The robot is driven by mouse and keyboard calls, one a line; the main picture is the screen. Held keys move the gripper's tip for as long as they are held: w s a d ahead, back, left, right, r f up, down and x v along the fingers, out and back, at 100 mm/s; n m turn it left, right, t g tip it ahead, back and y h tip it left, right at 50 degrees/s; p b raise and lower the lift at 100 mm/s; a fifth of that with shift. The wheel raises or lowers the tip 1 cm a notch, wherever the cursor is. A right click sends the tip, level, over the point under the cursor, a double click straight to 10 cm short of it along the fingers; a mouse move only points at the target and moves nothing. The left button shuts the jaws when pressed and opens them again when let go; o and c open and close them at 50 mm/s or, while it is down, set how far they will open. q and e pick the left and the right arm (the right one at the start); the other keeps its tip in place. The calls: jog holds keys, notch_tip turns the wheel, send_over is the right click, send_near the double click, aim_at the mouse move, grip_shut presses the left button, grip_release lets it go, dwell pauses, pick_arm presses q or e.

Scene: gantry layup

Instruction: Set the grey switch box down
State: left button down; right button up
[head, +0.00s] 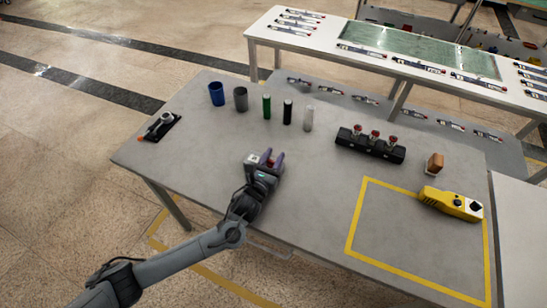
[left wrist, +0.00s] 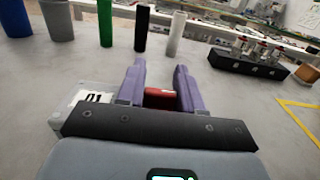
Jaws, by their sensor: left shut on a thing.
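My left gripper (head: 268,161) is over the left middle of the grey table, its purple fingers pointing to the far side. In the left wrist view the fingers (left wrist: 160,68) stand on either side of a red part (left wrist: 160,97). The pale grey switch box (head: 252,159) shows beside the fingers in the head view. In the left wrist view a corner of it with a dark marking (left wrist: 95,98) shows left of the fingers. My gripper is shut on it and hides most of it. I cannot tell whether it touches the table. My right gripper is not in view.
Cups and cylinders, including a blue cup (head: 216,94), stand along the far side. A black block with red-topped parts (head: 371,144), a brown block (head: 435,163) and a yellow control box (head: 450,203) are to the right. The yellow-taped area (head: 352,231) is mostly clear.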

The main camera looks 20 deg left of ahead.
pick_arm(q)
jog(key=c, duration=0.7)
grip_release()
jog(key=shift+c, duration=0.2)
jog(key=shift+r, duration=0.1)
jog(key=s+p, duration=0.1)
jog(key=s, duration=0.7)
jog(key=s+a+p, duration=0.1)
jog(key=s, duration=0.3)
jog(key=shift+p, duration=0.35)
